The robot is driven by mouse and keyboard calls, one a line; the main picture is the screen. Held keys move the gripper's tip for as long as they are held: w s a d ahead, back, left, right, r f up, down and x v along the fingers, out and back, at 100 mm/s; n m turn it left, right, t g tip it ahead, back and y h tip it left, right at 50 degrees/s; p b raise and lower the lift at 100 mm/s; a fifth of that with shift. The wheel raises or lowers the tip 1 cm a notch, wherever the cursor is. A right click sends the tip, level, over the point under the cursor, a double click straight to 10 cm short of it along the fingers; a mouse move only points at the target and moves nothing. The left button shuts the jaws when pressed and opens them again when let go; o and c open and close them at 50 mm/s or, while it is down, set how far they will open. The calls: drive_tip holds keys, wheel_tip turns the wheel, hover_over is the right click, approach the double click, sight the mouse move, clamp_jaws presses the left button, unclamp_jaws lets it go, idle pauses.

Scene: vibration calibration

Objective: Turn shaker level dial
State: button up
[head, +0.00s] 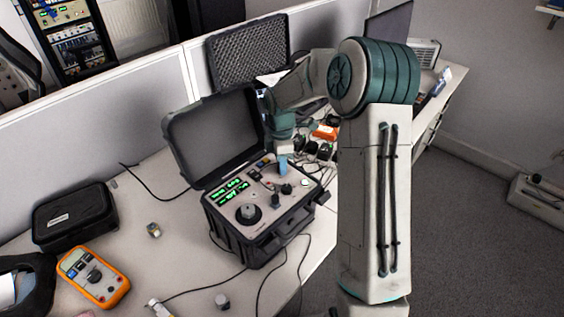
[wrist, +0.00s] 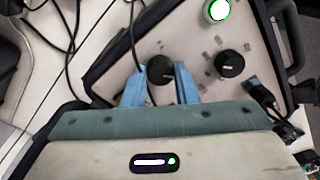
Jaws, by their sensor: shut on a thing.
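The open black case (head: 262,232) stands on the desk, with a light grey control panel (head: 229,208) facing up. In the wrist view my gripper (wrist: 160,72) is shut on a black knob (wrist: 160,68), with one finger on each side. The panel labels are too small to read, so I cannot tell whether this knob is the shaker level dial.
A second black knob (wrist: 229,64) and a green-ringed button (wrist: 216,10) sit close to the right finger. The raised case lid (head: 215,130) stands behind the panel. An orange multimeter (head: 93,275) and a black pouch (head: 75,215) lie left. Cables run beside the case.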

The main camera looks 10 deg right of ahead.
drive_tip(key=shift+w+r, duration=0.1)
drive_tip(key=shift+r, duration=0.05)
drive_tip(key=o, duration=1)
drive_tip(key=r, duration=0.9)
drive_tip(key=r+b, duration=0.1)
drive_tip(key=r, duration=0.3)
drive_tip(key=shift+w+r, duration=0.35)
drive_tip(key=shift+s, duration=0.1)
drive_tip(key=shift+s+d+m+t, duration=0.1)
drive_tip(key=shift+s+m+t, duration=0.5)
drive_tip(key=shift+s+m, duration=3.3)
drive_tip(key=shift+s+d+m+t, duration=0.1)
drive_tip(key=shift+s+m+t, duration=0.5)
drive_tip(key=shift+s+m, duration=3.2)
drive_tip(key=shift+s+m+t, duration=0.6)
drive_tip(key=shift+s+m, duration=0.5)
drive_tip(key=shift+s, duration=5.55)
